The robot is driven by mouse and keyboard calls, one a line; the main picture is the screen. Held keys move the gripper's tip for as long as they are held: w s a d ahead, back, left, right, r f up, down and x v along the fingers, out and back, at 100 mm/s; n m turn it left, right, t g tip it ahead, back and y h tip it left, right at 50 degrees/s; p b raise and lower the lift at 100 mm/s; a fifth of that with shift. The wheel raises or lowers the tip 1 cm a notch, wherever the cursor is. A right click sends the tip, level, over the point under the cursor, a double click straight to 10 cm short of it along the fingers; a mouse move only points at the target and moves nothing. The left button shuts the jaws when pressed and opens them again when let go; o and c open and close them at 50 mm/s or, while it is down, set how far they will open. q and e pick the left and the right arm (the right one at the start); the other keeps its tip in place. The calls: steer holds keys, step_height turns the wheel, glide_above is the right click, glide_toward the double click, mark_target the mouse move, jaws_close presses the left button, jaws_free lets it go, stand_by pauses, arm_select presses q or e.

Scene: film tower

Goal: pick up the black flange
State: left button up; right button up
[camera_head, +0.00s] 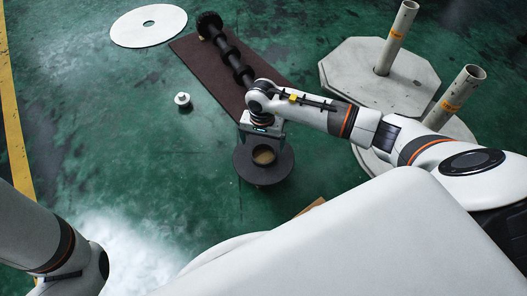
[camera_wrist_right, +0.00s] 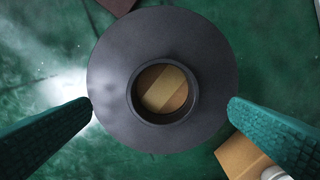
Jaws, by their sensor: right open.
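The black flange (camera_head: 262,178) is a dark disc with a raised collar around a central hole, below my right wrist in the head view. In the right wrist view the flange (camera_wrist_right: 112,75) fills the middle, and brown material shows through its hole. My right gripper (camera_wrist_right: 161,104) is open, with one teal finger on each side of the flange's lower half. Its fingertips are near the flange's outer edge; I cannot tell whether they touch it. In the head view the flange partly hides what lies beneath it. My left arm shows at the lower left, but its gripper is out of view.
A dark brown mat (camera_head: 196,62) carries a black shaft with several discs (camera_head: 227,48). A white disc (camera_head: 128,30) and a small white part (camera_head: 183,100) lie on the green floor. Pale bases with upright tubes (camera_head: 396,38) stand at right. Brown cardboard (camera_wrist_right: 240,155) lies beside the flange.

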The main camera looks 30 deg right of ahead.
mark_target(264, 158)
steer(key=shift+d+f+b, duration=0.15)
steer(key=shift+f+b, duration=2.3)
steer(key=shift+f, duration=0.35)
steer(key=shift+r, duration=0.15)
steer(key=c, duration=1.1)
steer(key=shift+c, duration=0.2)
steer(key=shift+r, duration=0.15)
